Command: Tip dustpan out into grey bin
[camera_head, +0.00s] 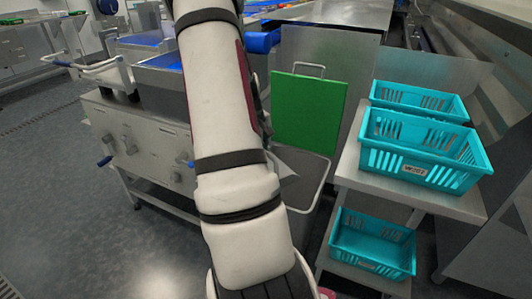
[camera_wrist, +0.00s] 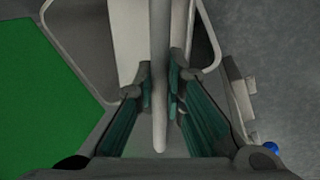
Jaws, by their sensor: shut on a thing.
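My gripper (camera_wrist: 160,108) is shut on a slim grey handle (camera_wrist: 159,60), taken to be the dustpan's, with teal finger pads on both sides of it. The handle runs up the wrist view from between the fingers. A pale panel (camera_wrist: 127,45) shows behind the handle; I cannot tell whether it is the pan or part of the bin. The grey bin (camera_head: 325,172) stands open-topped behind my arm in the head view, partly hidden by it. In the head view the fingers and dustpan are hidden. I cannot see any contents of the pan.
A green board (camera_head: 309,112) with a metal handle stands behind the bin; its green also fills the left of the wrist view. A steel stand at right holds teal crates (camera_head: 424,148), with another crate (camera_head: 371,243) below. A steel machine (camera_head: 137,135) stands at left, with open floor in front.

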